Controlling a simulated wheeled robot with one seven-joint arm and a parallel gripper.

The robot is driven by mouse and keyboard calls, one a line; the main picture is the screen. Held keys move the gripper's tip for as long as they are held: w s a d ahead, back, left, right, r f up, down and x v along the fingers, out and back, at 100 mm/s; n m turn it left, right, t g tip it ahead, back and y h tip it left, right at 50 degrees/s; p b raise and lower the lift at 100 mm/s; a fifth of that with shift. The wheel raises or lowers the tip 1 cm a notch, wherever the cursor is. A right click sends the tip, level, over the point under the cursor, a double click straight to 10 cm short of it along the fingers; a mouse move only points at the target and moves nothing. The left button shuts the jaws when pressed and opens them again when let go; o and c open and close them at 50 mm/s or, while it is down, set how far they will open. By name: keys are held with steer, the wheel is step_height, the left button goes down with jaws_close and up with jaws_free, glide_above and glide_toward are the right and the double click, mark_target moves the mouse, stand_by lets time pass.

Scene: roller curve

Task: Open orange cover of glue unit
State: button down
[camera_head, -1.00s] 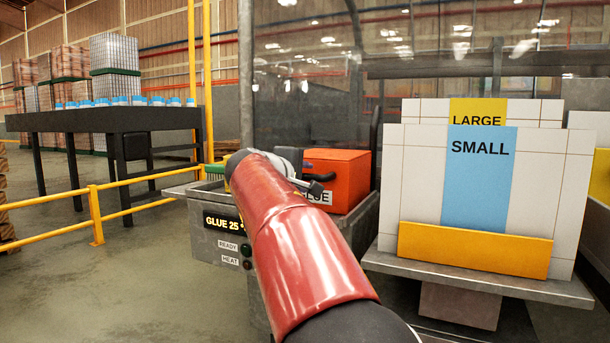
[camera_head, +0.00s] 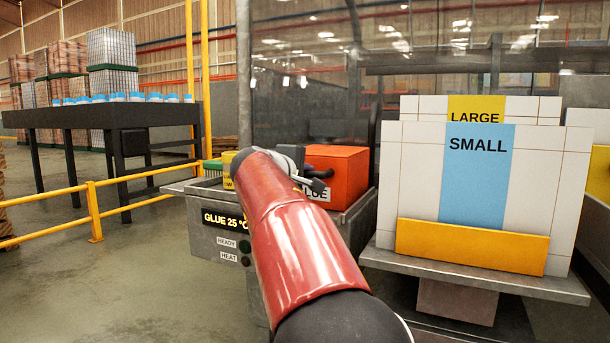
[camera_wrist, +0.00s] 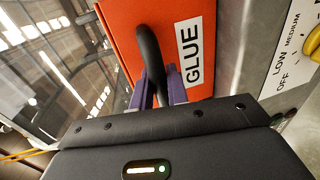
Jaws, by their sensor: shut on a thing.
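The orange cover (camera_head: 345,172) of the glue unit is a box shape with a white GLUE label and sits down on the grey unit. In the wrist view the cover (camera_wrist: 152,32) fills the upper middle, with a curved black handle (camera_wrist: 148,48) on its face. My gripper (camera_wrist: 158,84) has its two purple fingers closed around the lower part of this handle. In the head view my gripper (camera_head: 313,182) is at the cover's left front side, partly hidden by my red arm.
The glue unit's grey body (camera_head: 205,238) carries a GLUE 25 °C display and READY and HEAT lights. A yellow knob (camera_wrist: 313,42) with OFF, LOW and MEDIUM marks is at the wrist view's right. A sheet rack (camera_head: 470,290) stands right. A yellow rail (camera_head: 95,210) stands left.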

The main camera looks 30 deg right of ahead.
steer(key=f+b+v, duration=0.2)
steer(key=b+v, duration=0.1)
steer(key=v, duration=0.7)
steer(key=f+b+v, duration=0.2)
steer(key=b+v, duration=0.2)
steer(key=v, duration=0.6)
steer(key=shift+s+a+f, duration=0.2)
steer(key=shift+s+a, duration=0.05)
steer(key=shift+a, duration=0.15)
steer(key=c, duration=1.4)
jaws_free()
steer(key=v, duration=0.8)
